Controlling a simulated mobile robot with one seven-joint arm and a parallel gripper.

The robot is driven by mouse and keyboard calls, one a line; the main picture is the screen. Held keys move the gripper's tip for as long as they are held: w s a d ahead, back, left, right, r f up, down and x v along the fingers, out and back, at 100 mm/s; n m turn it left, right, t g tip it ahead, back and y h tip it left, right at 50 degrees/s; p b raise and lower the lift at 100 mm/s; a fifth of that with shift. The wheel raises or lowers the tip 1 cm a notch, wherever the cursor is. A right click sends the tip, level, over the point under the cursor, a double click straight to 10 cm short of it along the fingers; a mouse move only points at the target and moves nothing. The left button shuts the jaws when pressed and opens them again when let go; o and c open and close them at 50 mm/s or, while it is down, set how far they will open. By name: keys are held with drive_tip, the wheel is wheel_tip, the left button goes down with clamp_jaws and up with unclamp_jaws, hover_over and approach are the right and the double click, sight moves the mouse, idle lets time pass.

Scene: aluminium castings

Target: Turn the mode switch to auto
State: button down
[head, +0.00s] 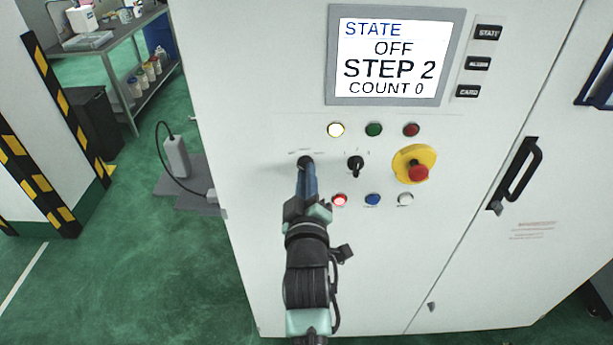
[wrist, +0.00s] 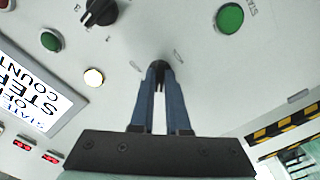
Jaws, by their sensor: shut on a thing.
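My gripper (head: 306,172) is at the left black rotary switch (head: 304,159) on the white cabinet's panel. In the wrist view, the blue fingers of my gripper (wrist: 159,76) are shut on this switch (wrist: 158,65), one on each side. The fingers hide most of it, and its labels are too small to read, so its setting cannot be told. A second black rotary switch (head: 355,163) sits just to its right, free of my gripper; it also shows in the wrist view (wrist: 100,12). The screen (head: 392,55) reads STATE OFF, STEP 2, COUNT 0.
A red emergency stop on a yellow base (head: 418,171) is at the right. A green button (wrist: 230,18) is close to my fingers. A door handle (head: 517,175) stands out further right.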

drive_tip(key=shift+m+b, duration=0.3)
drive_tip(key=shift+a+m+b, duration=0.15)
drive_tip(key=shift+m+b, duration=1.3)
drive_tip(key=shift+m, duration=2.85)
drive_tip(key=shift+a+m+b, duration=0.1)
drive_tip(key=shift+m+b, duration=1.3)
drive_tip(key=shift+m, duration=2.9)
drive_tip(key=c, duration=0.9)
unclamp_jaws()
drive_tip(key=shift+s, duration=0.1)
